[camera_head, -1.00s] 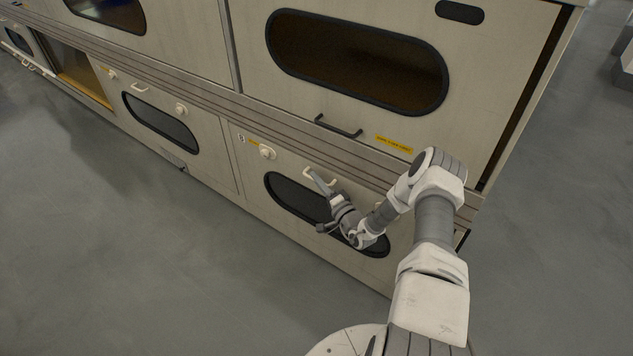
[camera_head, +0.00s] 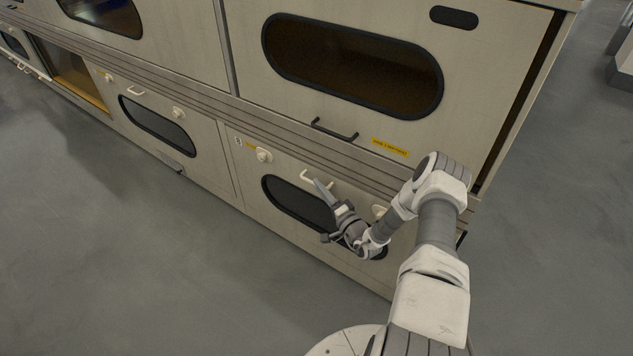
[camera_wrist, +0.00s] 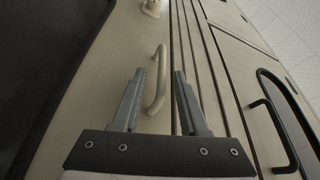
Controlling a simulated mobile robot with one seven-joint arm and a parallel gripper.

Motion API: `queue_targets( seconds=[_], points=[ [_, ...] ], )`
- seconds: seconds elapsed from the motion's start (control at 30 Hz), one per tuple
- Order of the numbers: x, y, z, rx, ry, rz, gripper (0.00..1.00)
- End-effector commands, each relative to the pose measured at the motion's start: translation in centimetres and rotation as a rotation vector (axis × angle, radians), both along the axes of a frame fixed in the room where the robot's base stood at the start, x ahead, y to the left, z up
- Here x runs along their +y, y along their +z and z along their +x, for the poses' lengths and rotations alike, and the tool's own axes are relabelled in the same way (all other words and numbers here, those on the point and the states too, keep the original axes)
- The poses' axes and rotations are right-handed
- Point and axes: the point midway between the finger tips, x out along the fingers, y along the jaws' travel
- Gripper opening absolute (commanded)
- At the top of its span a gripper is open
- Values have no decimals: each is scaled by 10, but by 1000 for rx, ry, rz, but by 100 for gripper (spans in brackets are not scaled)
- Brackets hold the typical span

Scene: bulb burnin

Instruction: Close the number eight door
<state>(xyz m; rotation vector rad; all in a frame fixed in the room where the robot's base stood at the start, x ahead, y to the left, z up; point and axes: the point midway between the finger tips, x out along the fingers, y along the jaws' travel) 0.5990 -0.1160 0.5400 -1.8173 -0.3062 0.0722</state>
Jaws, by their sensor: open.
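The number eight door (camera_head: 240,175) is the lower right cream panel with a dark oval window (camera_head: 290,199) and a small label (camera_head: 239,142) at its upper left. It looks flush with the cabinet front. Its pale bar handle (camera_head: 306,176) is near the top edge, with a round knob (camera_head: 263,155) on the left and another knob (camera_head: 379,210), partly hidden by my arm, on the right. My gripper (camera_head: 319,184) is open, close to the handle. In the wrist view, the handle (camera_wrist: 161,62) shows between the open fingers of my gripper (camera_wrist: 160,73); contact is not clear.
Above is a large door with a black handle (camera_head: 334,131) and a yellow label (camera_head: 389,147). A similar lower door (camera_head: 205,150) is to the left, and an opening with a yellowish edge (camera_head: 72,85) lies farther left. Grey floor (camera_head: 120,260) in front is clear.

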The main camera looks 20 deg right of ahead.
Motion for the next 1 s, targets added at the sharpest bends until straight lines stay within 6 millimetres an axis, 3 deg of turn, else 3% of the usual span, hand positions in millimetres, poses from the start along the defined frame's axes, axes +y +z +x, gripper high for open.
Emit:
queue_targets(
  seconds=[0.3,0.5,0.7,1.0],
  points=[
    [-21,-6,-77,4,-4,2,44],
    [-30,-11,-115,2,-4,1,44],
    [-35,-15,-134,0,-2,0,44],
    [-36,-16,-137,0,-1,-1,44]
  ],
)
